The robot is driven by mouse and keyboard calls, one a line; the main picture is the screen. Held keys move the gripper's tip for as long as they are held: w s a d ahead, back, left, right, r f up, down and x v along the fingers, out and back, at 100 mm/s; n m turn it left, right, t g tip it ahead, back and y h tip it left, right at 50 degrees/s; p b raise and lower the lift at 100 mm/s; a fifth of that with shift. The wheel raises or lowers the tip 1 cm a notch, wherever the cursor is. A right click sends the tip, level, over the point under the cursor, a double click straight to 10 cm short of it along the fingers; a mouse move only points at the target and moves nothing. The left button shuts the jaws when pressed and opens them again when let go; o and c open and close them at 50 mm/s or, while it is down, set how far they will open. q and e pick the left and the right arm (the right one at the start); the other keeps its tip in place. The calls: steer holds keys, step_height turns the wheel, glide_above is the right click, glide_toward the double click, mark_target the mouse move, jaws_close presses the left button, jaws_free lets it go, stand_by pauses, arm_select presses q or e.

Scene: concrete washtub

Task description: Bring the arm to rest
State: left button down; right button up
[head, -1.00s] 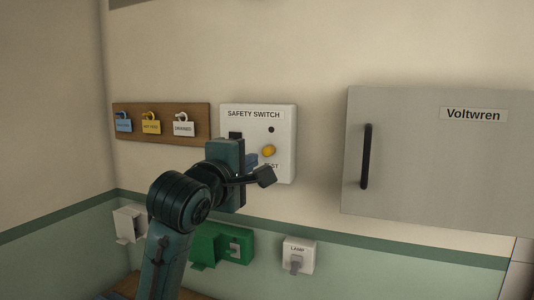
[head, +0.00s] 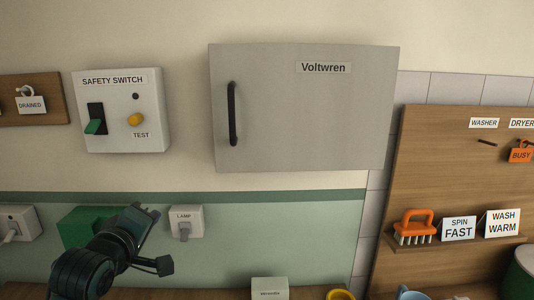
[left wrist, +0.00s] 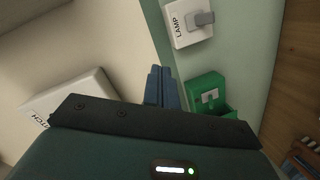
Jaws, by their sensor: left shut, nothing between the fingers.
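My left arm comes in at the lower left of the head view. Its gripper (head: 140,216) is in front of the green wall band, below the safety switch box and left of the lamp socket. In the left wrist view the blue-grey fingers (left wrist: 161,87) are together with nothing between them. The gripper is apart from the safety switch box (head: 154,100), which has a green rocker (head: 94,126) and a yellow test knob (head: 136,120). My right gripper is in neither view.
A green holder (head: 77,224) is partly behind my arm. A grey Voltwren cabinet (head: 300,120) is closed. A wooden board (head: 440,150) with signs and an orange brush (head: 414,225) stands right. A small box (head: 270,289) is at the bottom.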

arm_select(q)
steer(key=s+d+f+m+g+h, duration=0.15)
steer(key=s+f+m, duration=0.25)
steer(key=f, duration=0.8)
steer(key=s+d+f+m+g, duration=0.25)
steer(key=s+f+m, duration=0.2)
steer(key=f, duration=0.65)
steer(key=s+d+f+m, duration=0.2)
steer(key=s+f+m, duration=0.1)
steer(key=s+f, duration=0.4)
steer(key=s+d+f+m+g, duration=0.1)
steer(key=s+d+f+m, duration=0.1)
steer(key=s+f, duration=0.5)
steer(key=shift+s+d+m+g+h, duration=0.2)
steer(key=shift+s+m+g+h, duration=0.2)
steer(key=shift+s, duration=0.85)
steer(key=shift+a, duration=0.1)
